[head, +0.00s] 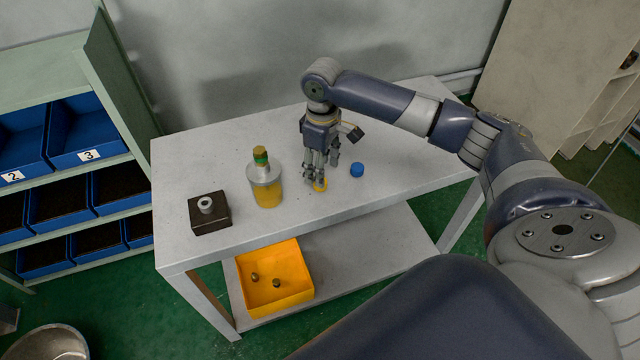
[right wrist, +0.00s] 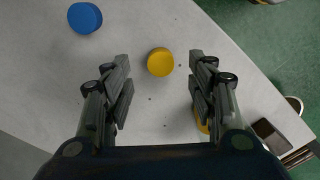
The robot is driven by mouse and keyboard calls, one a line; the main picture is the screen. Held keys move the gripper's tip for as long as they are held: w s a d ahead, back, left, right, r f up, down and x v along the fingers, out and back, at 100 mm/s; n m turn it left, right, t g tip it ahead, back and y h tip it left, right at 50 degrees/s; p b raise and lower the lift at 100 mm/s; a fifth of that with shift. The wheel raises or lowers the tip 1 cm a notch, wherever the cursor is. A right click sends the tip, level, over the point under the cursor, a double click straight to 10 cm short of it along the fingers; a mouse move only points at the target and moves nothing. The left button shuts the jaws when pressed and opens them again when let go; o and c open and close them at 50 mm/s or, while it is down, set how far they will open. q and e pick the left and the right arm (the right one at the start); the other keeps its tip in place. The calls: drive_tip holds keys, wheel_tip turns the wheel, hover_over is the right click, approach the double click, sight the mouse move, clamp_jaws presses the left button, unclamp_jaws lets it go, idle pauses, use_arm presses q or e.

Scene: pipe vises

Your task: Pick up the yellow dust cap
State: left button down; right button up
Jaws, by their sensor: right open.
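The yellow dust cap (head: 320,185) is a small round disc lying on the grey table top near its front edge. In the right wrist view the cap (right wrist: 160,62) lies in the gap between the two finger pairs, clear of both. My right gripper (head: 319,172) points down just above the cap, fingers spread and empty. In the head view the fingers partly cover the cap's far side. The gripper's fingers also show in the right wrist view (right wrist: 160,72). My left gripper is not in view.
A blue cap (head: 357,169) lies right of the gripper; it also shows in the right wrist view (right wrist: 85,17). A grey and yellow bottle (head: 266,188) and a dark block (head: 209,214) stand to the left. An orange bin (head: 291,293) with small parts sits on the lower shelf.

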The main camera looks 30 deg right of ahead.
drive_tip(key=f, duration=0.5)
drive_tip(key=shift+w+a+f, duration=0.1)
drive_tip(key=shift+w, duration=0.1)
drive_tip(key=c, duration=1)
